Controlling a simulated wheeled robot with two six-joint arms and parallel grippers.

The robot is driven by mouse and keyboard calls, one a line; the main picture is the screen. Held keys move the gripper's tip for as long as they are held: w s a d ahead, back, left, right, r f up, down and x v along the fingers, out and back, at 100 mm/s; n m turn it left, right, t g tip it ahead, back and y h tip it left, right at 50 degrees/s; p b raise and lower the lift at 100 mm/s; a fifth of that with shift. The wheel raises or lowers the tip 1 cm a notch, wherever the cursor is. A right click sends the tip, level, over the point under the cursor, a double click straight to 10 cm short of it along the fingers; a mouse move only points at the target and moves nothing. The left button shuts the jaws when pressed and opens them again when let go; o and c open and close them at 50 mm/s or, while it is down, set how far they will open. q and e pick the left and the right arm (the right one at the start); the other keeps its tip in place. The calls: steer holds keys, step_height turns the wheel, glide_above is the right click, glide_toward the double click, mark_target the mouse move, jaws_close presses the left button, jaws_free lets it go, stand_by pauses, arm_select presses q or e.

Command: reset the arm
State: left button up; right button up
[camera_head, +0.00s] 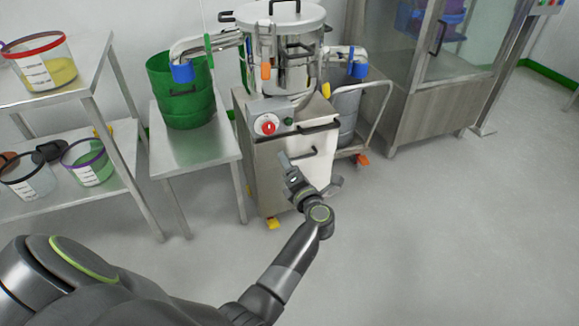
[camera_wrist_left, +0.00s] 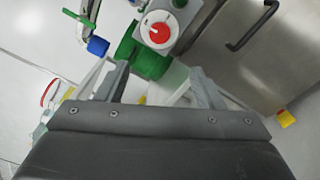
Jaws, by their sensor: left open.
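My left arm comes in from the lower left in the head view and reaches toward the steel machine. My left gripper (camera_head: 309,170) is open and empty in front of the machine's cabinet (camera_head: 290,172). In the left wrist view the two fingers of the gripper (camera_wrist_left: 157,84) stand wide apart with nothing between them. Beyond them show the red knob (camera_wrist_left: 159,33) on its grey panel and part of the green bucket (camera_wrist_left: 150,62). Whether the gripper touches the cabinet front cannot be told. My right gripper is not in view.
A green bucket (camera_head: 183,92) stands on a steel table (camera_head: 205,150) left of the machine. A shelf rack (camera_head: 92,70) with tubs is at the far left. A grey drum (camera_head: 346,112) on a trolley and a glass-doored cabinet (camera_head: 425,100) stand right. The right floor is clear.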

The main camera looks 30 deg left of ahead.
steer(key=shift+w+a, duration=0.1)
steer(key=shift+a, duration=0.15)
